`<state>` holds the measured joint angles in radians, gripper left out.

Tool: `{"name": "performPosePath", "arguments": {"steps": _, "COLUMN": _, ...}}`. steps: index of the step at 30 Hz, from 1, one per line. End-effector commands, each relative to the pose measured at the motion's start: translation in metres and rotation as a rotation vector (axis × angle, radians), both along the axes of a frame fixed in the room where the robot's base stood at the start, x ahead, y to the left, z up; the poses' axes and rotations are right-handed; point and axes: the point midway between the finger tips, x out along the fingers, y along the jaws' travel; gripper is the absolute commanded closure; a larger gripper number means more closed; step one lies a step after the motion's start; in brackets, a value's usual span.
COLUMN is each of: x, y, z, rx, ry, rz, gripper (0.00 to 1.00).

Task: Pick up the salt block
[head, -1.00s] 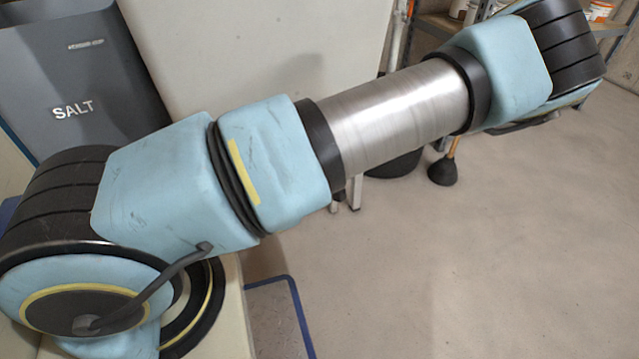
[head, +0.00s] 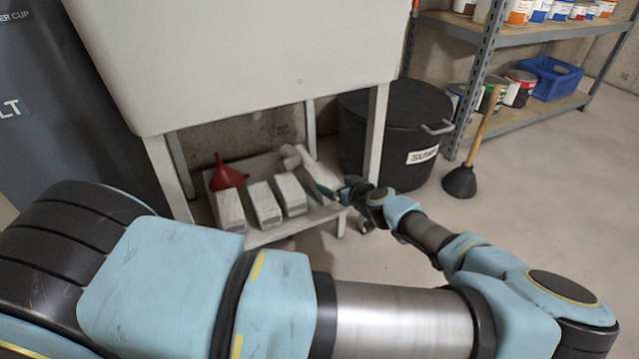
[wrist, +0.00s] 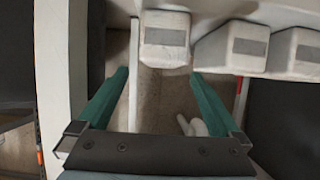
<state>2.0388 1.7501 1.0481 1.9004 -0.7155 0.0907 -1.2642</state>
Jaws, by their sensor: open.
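Several pale salt blocks with grey patches lie in a row on a low white shelf under a sink. The rightmost salt block (head: 318,174) in the head view is beside my gripper (head: 326,191), whose teal finger partly covers it. In the wrist view, my gripper (wrist: 160,76) is open and empty. One salt block (wrist: 165,36) shows just past the fingertips, in line with the gap between them. Other blocks (wrist: 232,46) lie to its right. The head view does not clearly show whether a finger touches the block.
The shelf (head: 280,231) also holds a red funnel (head: 226,176) and a white pipe elbow (head: 291,155). Sink legs (head: 375,135) stand close to my gripper. A black sump bin (head: 395,130) and a plunger (head: 461,181) stand right. The floor in front is clear.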

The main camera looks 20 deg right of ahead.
Motion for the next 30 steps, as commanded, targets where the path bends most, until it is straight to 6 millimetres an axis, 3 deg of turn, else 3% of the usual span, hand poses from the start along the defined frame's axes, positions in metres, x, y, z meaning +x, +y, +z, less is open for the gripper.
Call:
{"name": "performPosePath", "arguments": {"steps": 3, "x": 0.019, "y": 0.003, "z": -0.012, "rx": 0.002, "ry": 0.001, "rz": 0.004, "gripper": 0.0}}
{"name": "performPosePath", "arguments": {"steps": 11, "x": 0.038, "y": 0.005, "z": -0.021, "rx": 0.001, "ry": 0.002, "rz": 0.003, "gripper": 0.0}}
{"name": "performPosePath", "arguments": {"steps": 21, "x": 0.076, "y": 0.011, "z": -0.042, "rx": 0.001, "ry": 0.002, "rz": 0.003, "gripper": 0.0}}
{"name": "performPosePath", "arguments": {"steps": 30, "x": 0.08, "y": 0.011, "z": -0.042, "rx": 0.002, "ry": 0.001, "rz": 0.001, "gripper": 0.0}}
